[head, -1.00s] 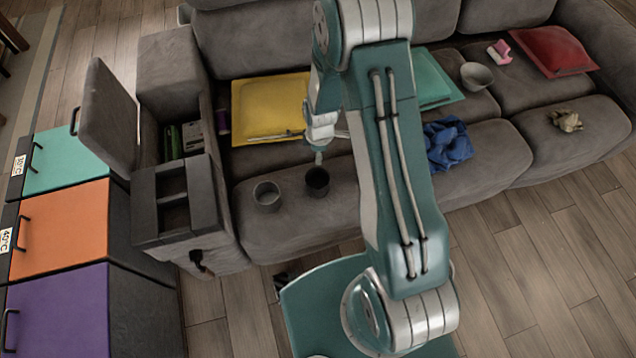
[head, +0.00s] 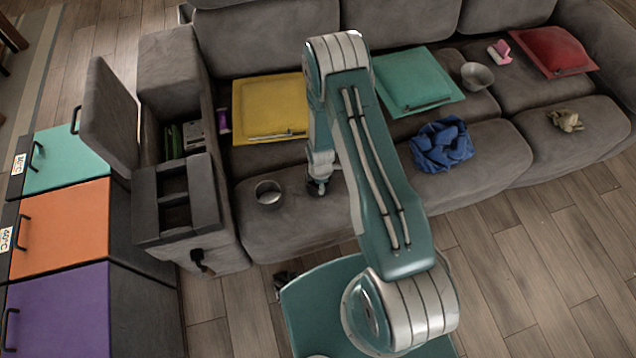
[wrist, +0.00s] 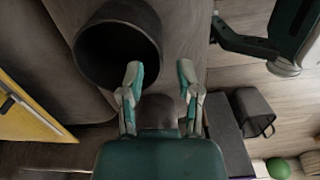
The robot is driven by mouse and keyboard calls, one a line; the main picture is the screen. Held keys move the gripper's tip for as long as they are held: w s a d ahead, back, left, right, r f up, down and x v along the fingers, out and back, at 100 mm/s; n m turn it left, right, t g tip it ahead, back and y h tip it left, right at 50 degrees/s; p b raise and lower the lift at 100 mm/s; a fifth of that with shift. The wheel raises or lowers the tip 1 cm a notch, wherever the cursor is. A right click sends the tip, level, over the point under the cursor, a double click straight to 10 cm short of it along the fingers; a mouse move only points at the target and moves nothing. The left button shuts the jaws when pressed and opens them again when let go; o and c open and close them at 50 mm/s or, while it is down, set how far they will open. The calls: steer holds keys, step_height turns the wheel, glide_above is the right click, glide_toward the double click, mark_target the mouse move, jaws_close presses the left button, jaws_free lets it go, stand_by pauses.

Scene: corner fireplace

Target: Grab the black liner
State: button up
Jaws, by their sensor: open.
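The black liner (head: 313,189) is a dark, open-topped cup on the left sofa seat. In the head view my gripper (head: 320,182) is right over it and hides most of it. In the wrist view the liner (wrist: 112,48) shows its round open mouth at upper left. My gripper (wrist: 160,72) is open there, with two teal-tipped fingers apart. The left fingertip overlaps the liner's rim in the picture; the right one is clear of it. I cannot tell whether either finger touches it.
A grey metal cup (head: 268,194) stands just left of the liner. A yellow cushion (head: 270,108) lies behind, and a blue cloth (head: 442,145) lies to the right. The sofa's open armrest box (head: 184,125) is at left.

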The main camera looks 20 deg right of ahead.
mark_target(320, 196)
step_height(320, 196, down, 3)
steer(key=shift+d+f, duration=0.1)
steer(key=shift+f, duration=0.05)
steer(key=shift+c, duration=0.3)
jaws_close()
